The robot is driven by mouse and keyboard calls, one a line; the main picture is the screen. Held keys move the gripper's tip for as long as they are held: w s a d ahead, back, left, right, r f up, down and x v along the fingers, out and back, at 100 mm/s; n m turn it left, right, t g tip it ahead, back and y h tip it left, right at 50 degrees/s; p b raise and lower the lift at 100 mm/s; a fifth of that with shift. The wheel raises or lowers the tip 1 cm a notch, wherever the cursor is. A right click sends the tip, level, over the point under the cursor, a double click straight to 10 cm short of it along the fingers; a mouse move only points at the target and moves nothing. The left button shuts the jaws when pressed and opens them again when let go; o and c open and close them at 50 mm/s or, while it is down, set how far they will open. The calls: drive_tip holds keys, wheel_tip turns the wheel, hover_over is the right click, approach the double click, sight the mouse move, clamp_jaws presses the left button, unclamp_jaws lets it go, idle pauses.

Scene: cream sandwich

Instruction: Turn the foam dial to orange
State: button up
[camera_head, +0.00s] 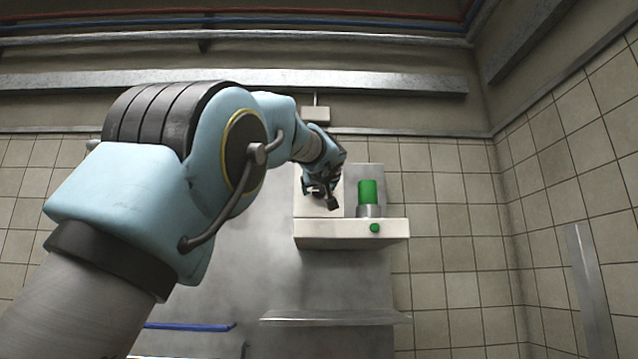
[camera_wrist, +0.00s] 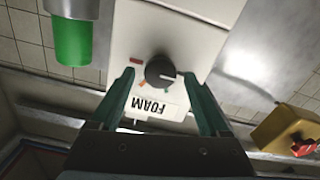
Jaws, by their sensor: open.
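The foam dial (camera_wrist: 160,72) is a round black knob on a white panel (camera_wrist: 190,32). The panel carries a label reading FOAM (camera_wrist: 153,108), upside down in the wrist view. An orange mark (camera_wrist: 141,85) and a red mark (camera_wrist: 135,61) show left of the dial. A pale line on the knob points toward the picture's right. My gripper (camera_wrist: 159,75) is open, its two green fingers on either side of the dial with gaps showing; its depth relative to the knob is unclear. In the head view my gripper (camera_head: 328,198) is in front of the white machine and hides the dial.
A green cylinder (camera_head: 367,192) on a grey base stands right of my gripper, above a green button (camera_head: 375,227). A metal shelf (camera_head: 335,318) is below. The wrist view shows a yellow box (camera_wrist: 285,126) with a red button (camera_wrist: 303,147) at the right.

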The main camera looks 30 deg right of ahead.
clamp_jaws()
idle(0.7)
